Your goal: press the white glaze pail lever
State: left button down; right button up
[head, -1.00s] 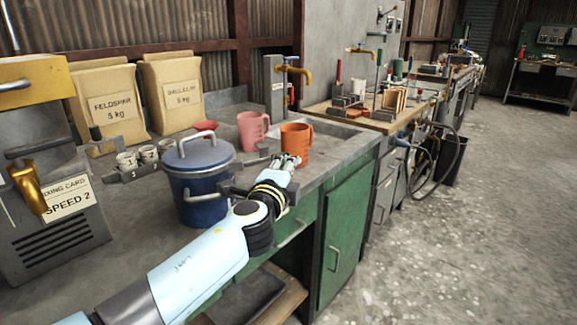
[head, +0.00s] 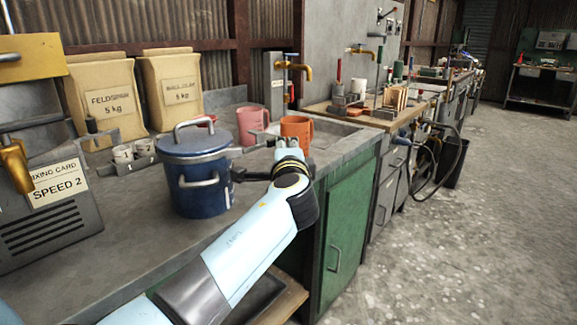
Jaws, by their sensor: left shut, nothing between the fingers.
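I cannot tell whether the fingertips touch the bar. My right gripper is not in view.
An orange mug (head: 297,128) stands just behind my left gripper, and a pink mug (head: 252,126) is behind the bar. A machine with a card reading SPEED 2 (head: 58,188) is at the left. The bench front is clear.

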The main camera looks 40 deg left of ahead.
aim_at(275, 143)
pick_arm(q)
jog(key=a+n+g+y+b, duration=0.1)
jog(key=n+g+y+b, duration=0.1)
jog(key=b, duration=0.1)
jog(key=w+a+n+g+y+b, duration=0.1)
jog(key=a+n+g+y+b, duration=0.1)
jog(key=g+b, duration=0.1)
jog(key=w+a+n+g+y+b, duration=0.1)
jog(key=n+g+y+b, duration=0.1)
jog(key=g+b, duration=0.1)
jog(key=shift+a+f+n, duration=0.3)
jog(key=shift+a+f, duration=0.05)
jog(key=shift+a, duration=0.05)
jog(key=g, duration=0.1)
jog(key=a+n+g+b, duration=0.1)
jog(key=shift+a+r+n+g+y, duration=0.15)
jog(key=shift+a+n+g+y, duration=0.15)
jog(key=shift+g, duration=0.1)
jog(key=shift+s+a+r, duration=0.15)
jog(key=shift+a+r, duration=0.05)
jog(key=shift+a, duration=0.25)
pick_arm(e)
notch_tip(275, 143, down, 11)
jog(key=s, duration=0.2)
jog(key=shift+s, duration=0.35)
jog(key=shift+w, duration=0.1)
